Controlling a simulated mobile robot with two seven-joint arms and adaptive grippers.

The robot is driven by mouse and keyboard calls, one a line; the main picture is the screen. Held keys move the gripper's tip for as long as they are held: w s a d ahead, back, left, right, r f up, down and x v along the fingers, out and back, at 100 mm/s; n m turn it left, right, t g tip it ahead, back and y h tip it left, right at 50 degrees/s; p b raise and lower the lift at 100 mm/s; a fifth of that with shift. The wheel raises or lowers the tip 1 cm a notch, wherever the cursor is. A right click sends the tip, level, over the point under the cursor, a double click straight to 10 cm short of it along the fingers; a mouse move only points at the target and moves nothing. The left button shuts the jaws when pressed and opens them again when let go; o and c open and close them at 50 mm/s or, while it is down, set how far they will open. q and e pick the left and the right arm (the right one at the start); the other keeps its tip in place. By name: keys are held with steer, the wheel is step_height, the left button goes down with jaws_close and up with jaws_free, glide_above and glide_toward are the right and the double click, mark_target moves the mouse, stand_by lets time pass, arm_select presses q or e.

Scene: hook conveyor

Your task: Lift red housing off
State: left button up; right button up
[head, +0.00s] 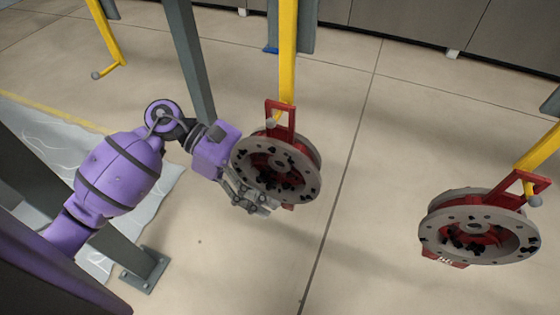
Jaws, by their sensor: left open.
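A red housing (279,113) with a grey, round, holed flange hangs from a yellow hook (287,60) at the centre of the head view. A second red housing (478,232) of the same kind hangs from another yellow hook (541,152) at the right. My left gripper (256,205) is at the lower left of the central housing, partly hidden behind its flange. Its fingers are open; I cannot tell whether they touch the housing. My right gripper is not in view.
An empty yellow hook (107,40) hangs at the upper left. A grey post (190,60) stands behind my left wrist, and a grey post foot (143,272) is bolted to the floor. Crumpled sheeting (60,150) lies at the left. Open floor (370,170) lies between the two housings.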

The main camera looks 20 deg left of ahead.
arm_select(q)
steer(key=shift+c, duration=0.4)
jaws_close()
steer(key=shift+d+r, duration=0.1)
